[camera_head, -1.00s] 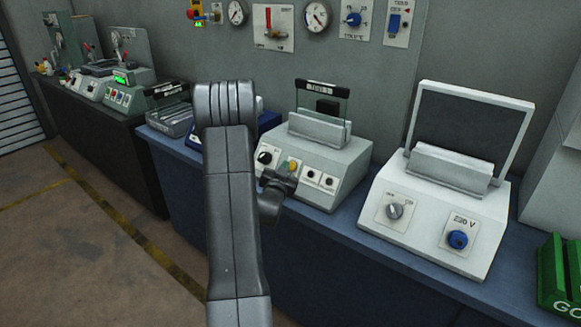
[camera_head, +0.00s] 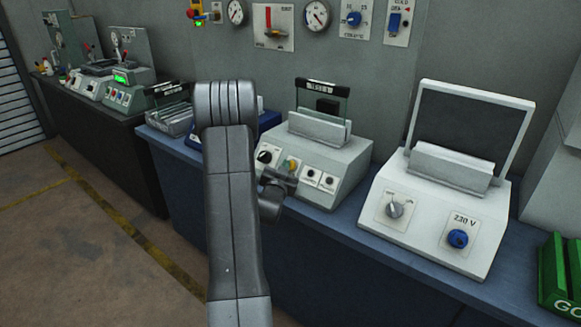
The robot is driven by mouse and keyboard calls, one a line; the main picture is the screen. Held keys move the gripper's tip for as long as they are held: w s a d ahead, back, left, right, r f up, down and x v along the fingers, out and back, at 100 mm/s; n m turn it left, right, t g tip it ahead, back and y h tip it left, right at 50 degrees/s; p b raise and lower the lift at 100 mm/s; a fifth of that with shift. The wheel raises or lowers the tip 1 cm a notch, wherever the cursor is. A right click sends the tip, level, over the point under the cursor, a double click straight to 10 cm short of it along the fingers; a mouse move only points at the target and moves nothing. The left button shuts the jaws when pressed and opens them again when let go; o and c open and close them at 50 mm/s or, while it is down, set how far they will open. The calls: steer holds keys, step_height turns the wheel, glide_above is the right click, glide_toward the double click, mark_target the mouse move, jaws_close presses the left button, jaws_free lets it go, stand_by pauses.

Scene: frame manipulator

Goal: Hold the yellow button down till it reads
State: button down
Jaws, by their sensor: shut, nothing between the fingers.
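The yellow button (camera_head: 293,163) is on the sloped front panel of the grey-white tester (camera_head: 340,166) in the middle of the bench. My gripper (camera_head: 286,178) is shut and empty, just in front of and below the button in the picture. It covers the button's lower part, so I cannot tell whether it touches the button or whether the button is pressed. A dark sign (camera_head: 321,84) with small white marks tops the tester's clear guard; its text is too small to read.
A black knob (camera_head: 264,157) sits left of the button and two small sockets (camera_head: 320,179) sit to its right. A larger white tester (camera_head: 430,235) with a blue knob stands to the right. Green bins (camera_head: 562,280) are at the far right. My arm hides part of the bench.

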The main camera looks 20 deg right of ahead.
steer(key=shift+w+d+f+b, duration=0.35)
steer(key=shift+d+f+b, duration=0.15)
steer(key=shift+b, duration=0.65)
stand_by(0.6)
stand_by(1.6)
steer(key=shift+s+a+r, duration=0.4)
steer(key=shift+a+r, duration=0.1)
steer(key=shift+s+a+r, duration=0.65)
steer(key=shift+a+r, duration=0.1)
steer(key=shift+a, duration=0.1)
steer(key=shift+s+a+r, duration=0.6)
steer(key=shift+a+r, duration=0.15)
steer(key=shift+a, duration=0.05)
steer(key=p, duration=0.2)
steer(key=shift+w+d+p, duration=0.35)
steer(key=shift+d, duration=0.05)
